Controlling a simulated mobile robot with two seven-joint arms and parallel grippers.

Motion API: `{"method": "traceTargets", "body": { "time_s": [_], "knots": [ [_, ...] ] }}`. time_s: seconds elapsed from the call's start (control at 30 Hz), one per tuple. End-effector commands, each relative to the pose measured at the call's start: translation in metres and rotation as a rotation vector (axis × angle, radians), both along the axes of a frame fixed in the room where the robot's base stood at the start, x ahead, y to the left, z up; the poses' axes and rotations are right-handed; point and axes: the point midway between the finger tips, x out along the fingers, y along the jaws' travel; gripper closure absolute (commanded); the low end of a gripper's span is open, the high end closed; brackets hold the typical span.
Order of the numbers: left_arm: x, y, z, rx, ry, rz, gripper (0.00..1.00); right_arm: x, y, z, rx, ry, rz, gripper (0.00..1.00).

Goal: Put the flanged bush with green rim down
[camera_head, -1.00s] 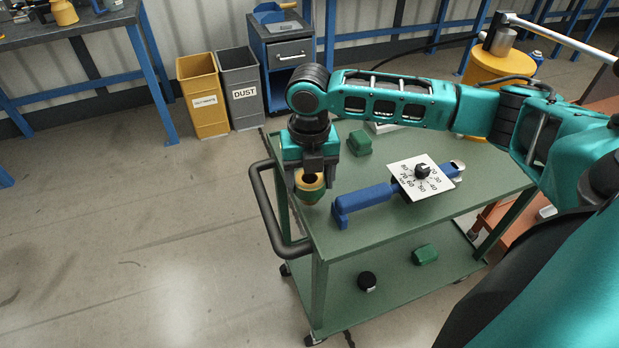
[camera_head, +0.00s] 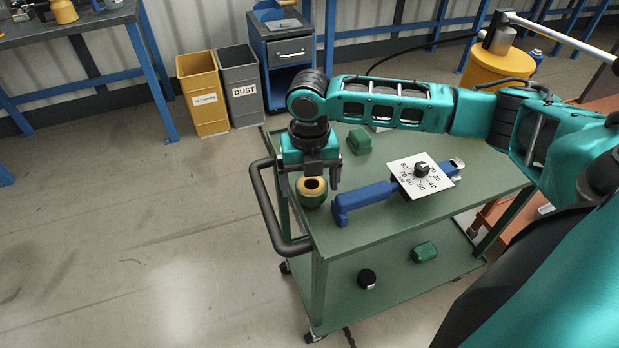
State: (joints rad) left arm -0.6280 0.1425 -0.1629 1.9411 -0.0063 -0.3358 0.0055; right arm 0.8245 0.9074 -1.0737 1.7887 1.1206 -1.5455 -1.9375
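The flanged bush with green rim (camera_head: 311,199) stands upright on the green cart top, near its left end by the handle. It has a tan upper ring around a dark hole and a green lower part. My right gripper (camera_head: 309,186) is above and around it, pointing down. Its two dark fingers are spread wide, one on each side of the bush, with a gap showing at the right finger. My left gripper is out of view.
On the cart top (camera_head: 372,228) are a blue tool (camera_head: 365,201) with a white dial card (camera_head: 421,177) and a green block (camera_head: 359,142). The lower shelf holds a black knob (camera_head: 366,279) and another green block (camera_head: 425,252). A black handle (camera_head: 268,215) edges the cart's left.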

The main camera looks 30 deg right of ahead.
Motion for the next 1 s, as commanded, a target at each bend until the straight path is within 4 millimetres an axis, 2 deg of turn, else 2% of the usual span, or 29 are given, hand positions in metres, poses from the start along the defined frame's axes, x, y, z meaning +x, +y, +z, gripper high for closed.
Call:
{"method": "traceTargets", "body": {
  "time_s": [0.27, 0.37, 0.8, 1.0],
  "knots": [
    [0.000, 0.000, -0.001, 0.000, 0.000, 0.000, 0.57, 0.000, 0.000, 0.001, 0.000, -0.001, 0.000, 0.07],
    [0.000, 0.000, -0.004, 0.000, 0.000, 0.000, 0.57, 0.001, 0.000, 0.008, 0.000, -0.004, 0.001, 0.07],
    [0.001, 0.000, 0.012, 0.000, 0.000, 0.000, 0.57, 0.001, 0.000, 0.102, 0.001, -0.005, 0.000, 0.07],
    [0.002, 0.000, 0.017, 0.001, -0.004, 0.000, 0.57, 0.001, 0.000, 0.127, 0.000, -0.001, -0.001, 0.07]
  ]
}}
